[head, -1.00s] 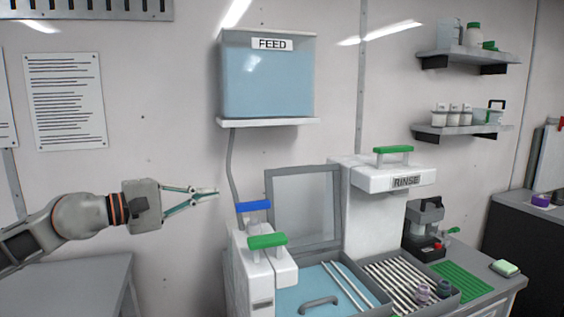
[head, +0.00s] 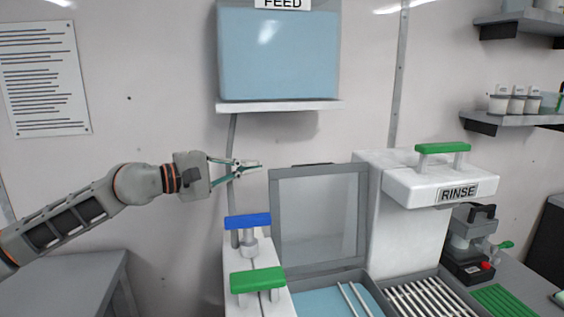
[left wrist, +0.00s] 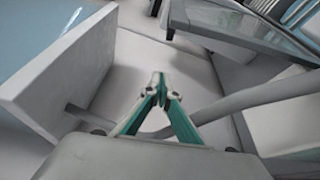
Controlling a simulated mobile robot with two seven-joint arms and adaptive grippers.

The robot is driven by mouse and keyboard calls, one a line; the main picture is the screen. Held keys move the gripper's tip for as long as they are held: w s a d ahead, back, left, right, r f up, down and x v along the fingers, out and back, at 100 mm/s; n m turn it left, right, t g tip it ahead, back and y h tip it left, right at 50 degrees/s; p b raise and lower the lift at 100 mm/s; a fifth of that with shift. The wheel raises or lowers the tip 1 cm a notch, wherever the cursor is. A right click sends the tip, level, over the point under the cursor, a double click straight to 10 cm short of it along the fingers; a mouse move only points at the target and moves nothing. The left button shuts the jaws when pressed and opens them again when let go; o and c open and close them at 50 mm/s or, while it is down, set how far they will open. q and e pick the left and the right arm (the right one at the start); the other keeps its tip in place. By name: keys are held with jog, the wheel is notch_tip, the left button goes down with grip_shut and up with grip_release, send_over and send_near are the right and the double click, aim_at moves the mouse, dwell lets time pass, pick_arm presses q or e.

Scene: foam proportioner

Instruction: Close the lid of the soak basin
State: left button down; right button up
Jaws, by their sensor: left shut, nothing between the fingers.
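The soak basin (head: 333,281) stands at the lower middle of the head view with light blue liquid and white rods inside. Its lid (head: 320,220), a clear panel in a grey frame, stands upright at the back of the basin, open. My left gripper (head: 258,166) is shut and empty. In the head view it appears up and left of the lid's top edge, apart from it. The left wrist view shows its closed fingertips (left wrist: 159,76), with a grey-framed panel (left wrist: 240,28) beyond at the upper right. My right gripper is not in view.
A blue-handled valve (head: 248,221) and a green handle (head: 257,280) rise left of the basin. The FEED tank (head: 278,55) hangs above, its hose (head: 232,150) running down behind my gripper. The RINSE unit (head: 440,185) stands right of the lid, near a rack of rods (head: 425,299).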

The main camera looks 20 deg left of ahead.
pick_arm(q)
jog(key=w+d+p, duration=0.3)
jog(key=d, duration=0.3)
jog(key=shift+d, duration=0.4)
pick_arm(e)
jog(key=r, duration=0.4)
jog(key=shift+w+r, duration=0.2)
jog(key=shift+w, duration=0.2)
pick_arm(q)
jog(key=shift+r, duration=0.1)
